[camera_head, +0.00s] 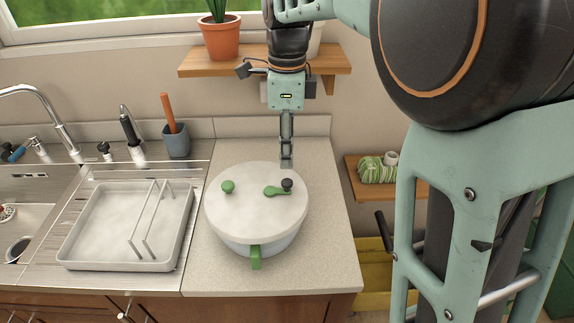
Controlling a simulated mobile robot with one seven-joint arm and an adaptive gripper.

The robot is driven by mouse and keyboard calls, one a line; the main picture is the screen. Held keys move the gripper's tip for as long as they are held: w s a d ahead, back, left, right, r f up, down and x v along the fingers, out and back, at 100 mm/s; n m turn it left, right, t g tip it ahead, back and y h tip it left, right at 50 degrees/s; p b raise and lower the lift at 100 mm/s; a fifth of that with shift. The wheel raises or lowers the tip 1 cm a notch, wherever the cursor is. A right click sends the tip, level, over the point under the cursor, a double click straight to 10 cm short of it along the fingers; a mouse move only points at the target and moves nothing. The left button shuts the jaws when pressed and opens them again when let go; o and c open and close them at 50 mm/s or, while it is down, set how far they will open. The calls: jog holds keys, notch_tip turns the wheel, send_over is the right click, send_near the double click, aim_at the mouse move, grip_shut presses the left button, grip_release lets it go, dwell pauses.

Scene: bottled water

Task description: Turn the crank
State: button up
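A round pot-like container with a pale lid (250,200) stands on the right part of the counter. On the lid is a green crank (273,191) with a dark knob (287,183) at its right end. A separate green knob (228,187) sits on the lid's left side. A green handle (255,257) sticks out at the front. My gripper (287,163) points down from above, its tips just behind the dark knob in the picture. I see its fingers nearly edge-on, so their opening does not show. Whether they touch the lid or knob is unclear.
A dish rack tray (75,247) and sink (22,228) are to the left. A grey cup (177,146) with an orange-handled item stands at the back. A wooden shelf (192,66) with a potted plant (221,40) is above. Counter (330,240) right of the pot is clear.

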aim_at(287, 181)
notch_tip(287, 181, up, 4)
dwell(0.5)
notch_tip(287, 181, down, 12)
jog(key=m+b, duration=0.8)
jog(key=m, duration=2.7)
jog(key=shift+m+b, duration=0.4)
